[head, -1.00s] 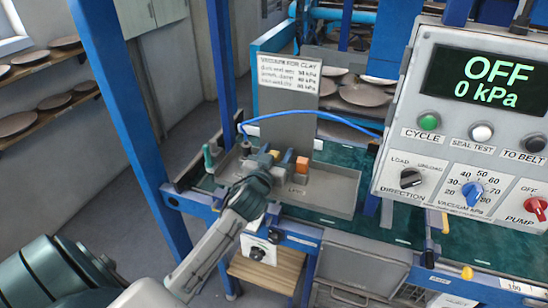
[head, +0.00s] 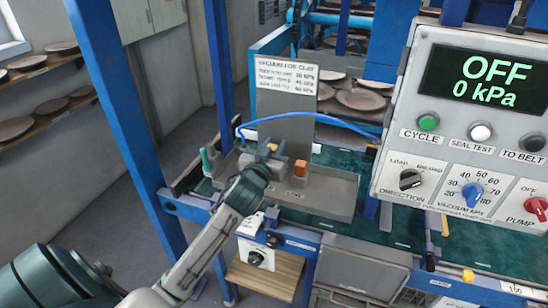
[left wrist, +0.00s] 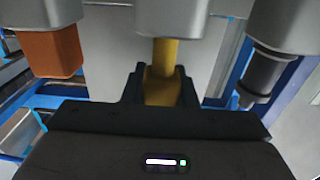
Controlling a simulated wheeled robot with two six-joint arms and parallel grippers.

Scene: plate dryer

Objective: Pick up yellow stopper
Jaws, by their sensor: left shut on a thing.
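The yellow stopper (left wrist: 165,57) is in the middle of the left wrist view, between the dark fingers of my left gripper (left wrist: 162,84). The gripper is shut on it. A grey part covers its far end. In the head view my left gripper (head: 262,165) is over the left part of the grey tray (head: 330,195), and only a small yellow spot shows beside it. An orange stopper (left wrist: 50,52) and a dark grey stopper (left wrist: 264,74) are on either side, apart from the fingers. My right gripper is not in view.
An orange block (head: 300,166) is close to the right of the gripper. A sign board (head: 286,78) and a blue hose (head: 330,120) are behind the tray. A control panel (head: 465,125) reading OFF, 0 kPa, is at right. The tray's right half is clear.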

